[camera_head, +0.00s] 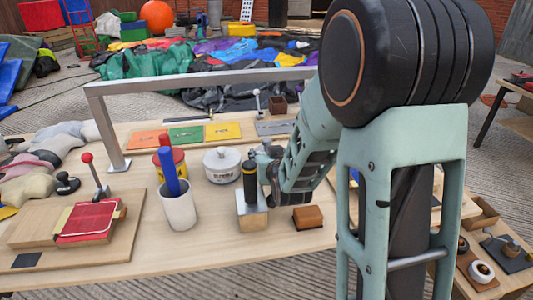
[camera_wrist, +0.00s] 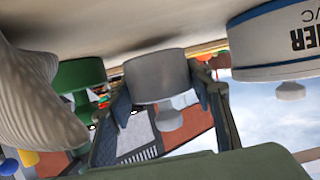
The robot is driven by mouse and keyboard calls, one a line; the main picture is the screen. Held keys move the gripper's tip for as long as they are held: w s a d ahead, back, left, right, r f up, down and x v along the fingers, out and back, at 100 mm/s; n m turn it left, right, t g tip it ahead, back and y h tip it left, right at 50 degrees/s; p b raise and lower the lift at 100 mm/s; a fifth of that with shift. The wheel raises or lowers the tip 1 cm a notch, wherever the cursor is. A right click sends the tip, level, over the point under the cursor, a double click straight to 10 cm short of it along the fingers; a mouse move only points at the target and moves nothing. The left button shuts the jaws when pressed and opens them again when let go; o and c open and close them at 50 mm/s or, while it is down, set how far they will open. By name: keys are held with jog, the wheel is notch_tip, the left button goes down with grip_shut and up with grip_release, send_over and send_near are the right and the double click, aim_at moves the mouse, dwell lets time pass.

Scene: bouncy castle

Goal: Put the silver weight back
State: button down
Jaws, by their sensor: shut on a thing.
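The silver weight (camera_wrist: 157,75), a grey cylinder with a small knob, is between the two fingers of my gripper (camera_wrist: 163,103) in the wrist view. The fingers are shut on it. That view is upside down, with the tabletop along its upper edge; I cannot tell whether the weight touches the table. In the head view my gripper (camera_head: 267,153) is low over the table, right of the white can, and the weight is hidden there. A green weight with a knob (camera_wrist: 80,76) stands beside the silver one in the wrist view.
The white lettered can (camera_head: 222,164) stands close to my gripper. A black-handled tool on a wooden block (camera_head: 252,218), a brown block (camera_head: 307,217) and a white cup with blue rods (camera_head: 178,208) are in front. A grey metal frame (camera_head: 200,82) spans the table behind.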

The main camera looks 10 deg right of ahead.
jog(key=shift+f+b, duration=0.3)
jog(key=shift+b, duration=0.35)
jog(key=c, duration=1)
grip_release()
jog(key=shift+s+f, duration=0.15)
jog(key=shift+f, duration=0.25)
jog(key=shift+o, duration=0.2)
